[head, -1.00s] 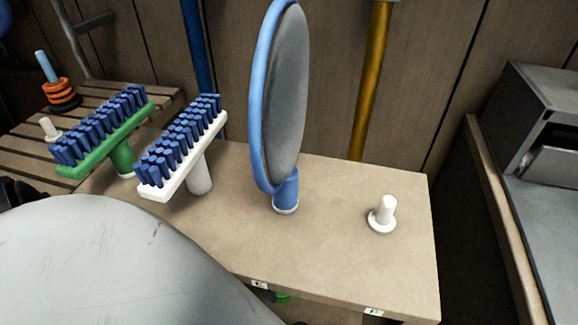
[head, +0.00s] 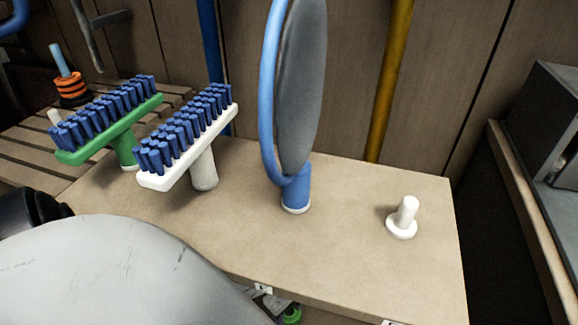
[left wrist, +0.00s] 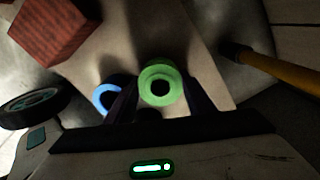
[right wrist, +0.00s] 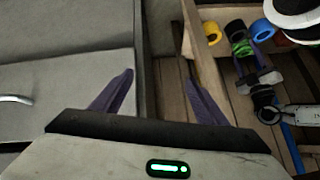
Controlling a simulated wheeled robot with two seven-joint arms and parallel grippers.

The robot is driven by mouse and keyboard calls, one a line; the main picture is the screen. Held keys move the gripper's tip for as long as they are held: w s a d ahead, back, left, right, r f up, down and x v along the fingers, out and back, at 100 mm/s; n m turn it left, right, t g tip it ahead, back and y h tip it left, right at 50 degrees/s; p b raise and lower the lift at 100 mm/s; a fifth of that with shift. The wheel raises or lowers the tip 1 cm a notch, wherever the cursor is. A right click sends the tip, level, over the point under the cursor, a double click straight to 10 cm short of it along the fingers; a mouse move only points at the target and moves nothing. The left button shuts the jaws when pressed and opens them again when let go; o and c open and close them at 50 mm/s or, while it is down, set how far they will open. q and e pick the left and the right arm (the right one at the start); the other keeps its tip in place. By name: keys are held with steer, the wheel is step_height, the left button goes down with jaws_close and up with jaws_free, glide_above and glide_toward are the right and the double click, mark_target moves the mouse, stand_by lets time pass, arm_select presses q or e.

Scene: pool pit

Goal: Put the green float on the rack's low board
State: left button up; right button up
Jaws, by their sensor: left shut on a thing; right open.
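The green float (left wrist: 160,84) is a ring between the fingers of my left gripper (left wrist: 158,98), which is shut on it. In the right wrist view the green float (right wrist: 241,47) is between a yellow float and a blue float, at the rack's lower level. I cannot tell whether it touches the low board (right wrist: 222,68). In the head view a bit of the green float (head: 291,314) shows below the top board's front edge; the low board is mostly hidden there. My right gripper (right wrist: 158,90) is open and empty, beside the rack.
The blue float (left wrist: 106,97) is close beside my left gripper. The yellow float (right wrist: 212,33) is on the other side. The rack's top board (head: 340,240) holds a green brush (head: 110,130), a white brush (head: 190,140), a blue-rimmed disc (head: 300,90) and a white peg (head: 405,215).

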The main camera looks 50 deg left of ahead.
arm_select(q)
steer(key=shift+f, duration=0.1)
steer(key=o, duration=0.9)
steer(key=shift+r, duration=0.35)
step_height(320, 180, up, 12)
steer(key=p, duration=0.5)
steer(key=shift+f, duration=0.25)
arm_select(e)
steer(key=d+r+t, duration=0.1)
steer(key=s+d+r+m+t, duration=0.1)
steer(key=d+r, duration=0.1)
steer(key=shift+r+m+h, duration=0.15)
steer(key=shift+m+h, duration=0.15)
steer(key=shift+h, duration=0.1)
